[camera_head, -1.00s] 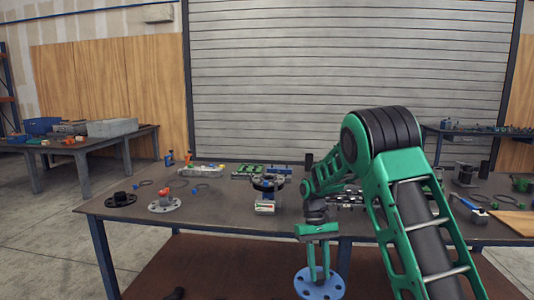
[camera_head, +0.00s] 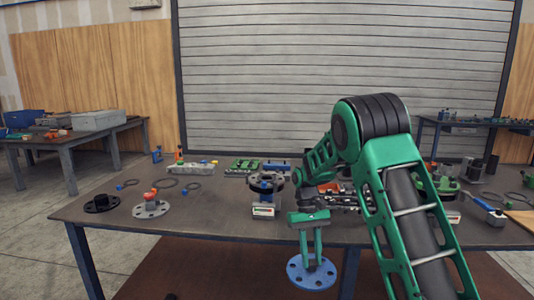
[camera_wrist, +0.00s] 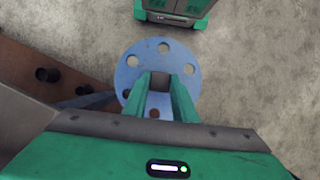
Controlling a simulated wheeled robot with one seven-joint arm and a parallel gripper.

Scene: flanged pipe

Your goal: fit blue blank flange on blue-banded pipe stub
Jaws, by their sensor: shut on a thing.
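My gripper (camera_head: 311,258) is shut on the blue blank flange (camera_head: 312,274), a round plate with bolt holes. It holds the flange roughly level in front of the table's front edge. In the wrist view the fingers (camera_wrist: 160,84) grip a raised part at the middle of the flange (camera_wrist: 131,75), with the floor beneath. On the table stands a dark flanged pipe stub (camera_head: 267,181) with a blue patch and a white label block (camera_head: 263,210) at its foot. Whether its blue is a full band cannot be told.
The table (camera_head: 220,215) also bears a black flange (camera_head: 102,203) and a grey flange with a red top (camera_head: 151,207) at left. Rings and green and blue parts lie farther back. My arm hides part of the table's right side.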

